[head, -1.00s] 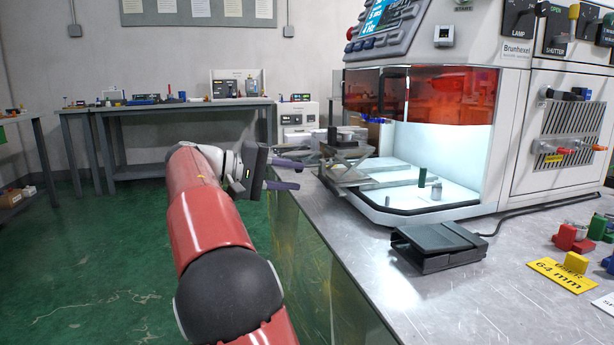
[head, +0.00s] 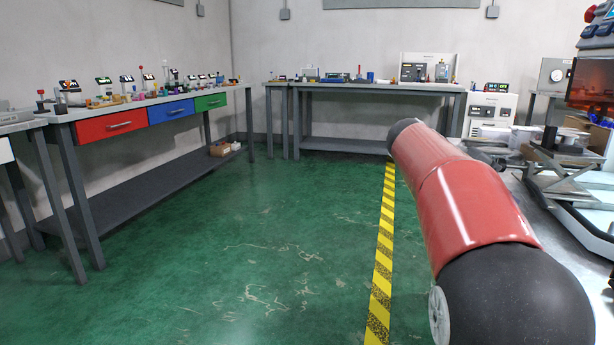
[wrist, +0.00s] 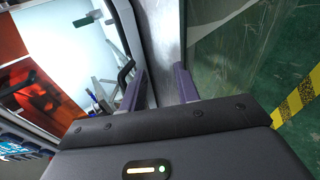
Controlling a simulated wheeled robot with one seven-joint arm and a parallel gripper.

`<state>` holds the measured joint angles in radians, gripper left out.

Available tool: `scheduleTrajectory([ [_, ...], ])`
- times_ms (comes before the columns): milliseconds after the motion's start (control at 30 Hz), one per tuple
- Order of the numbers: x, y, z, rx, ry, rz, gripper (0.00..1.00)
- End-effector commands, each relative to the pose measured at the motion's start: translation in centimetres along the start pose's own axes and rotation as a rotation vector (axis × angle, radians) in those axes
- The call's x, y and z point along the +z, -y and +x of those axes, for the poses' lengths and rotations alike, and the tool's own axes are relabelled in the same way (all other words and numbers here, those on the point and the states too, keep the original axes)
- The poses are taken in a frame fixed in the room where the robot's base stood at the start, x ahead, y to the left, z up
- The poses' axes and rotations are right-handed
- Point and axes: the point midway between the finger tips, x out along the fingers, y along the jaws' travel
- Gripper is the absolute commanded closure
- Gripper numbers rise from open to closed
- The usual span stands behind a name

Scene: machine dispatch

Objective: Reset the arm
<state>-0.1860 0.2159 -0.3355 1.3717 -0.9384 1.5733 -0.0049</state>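My gripper (wrist: 160,88) shows in the wrist view with its two purple-grey fingers apart and nothing between them. Beyond the fingers lies the bare metal edge of the worktable (wrist: 167,45). In the head view my red arm reaches away from me along the right side, over the strip beside the worktable. The gripper itself is not clear there; the arm hides it.
The machine's orange window (wrist: 30,90) is left in the wrist view and at the head view's right edge. A bench with red, blue and green drawers (head: 170,112) stands left, another bench (head: 365,86) at the back. Green floor (head: 250,220) with a yellow-black stripe (head: 382,260) is clear.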

Motion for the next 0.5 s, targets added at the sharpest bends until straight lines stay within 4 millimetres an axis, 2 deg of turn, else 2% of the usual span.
scheduleTrajectory([
  [33,2.0,1.1,0.4,-0.099,-0.046,-0.01,0.68],
  [167,6.1,5.6,0.3,-0.335,-0.171,-0.031,0.68],
  [500,18.8,18.9,-3.7,-0.841,-0.446,0.035,0.68],
])
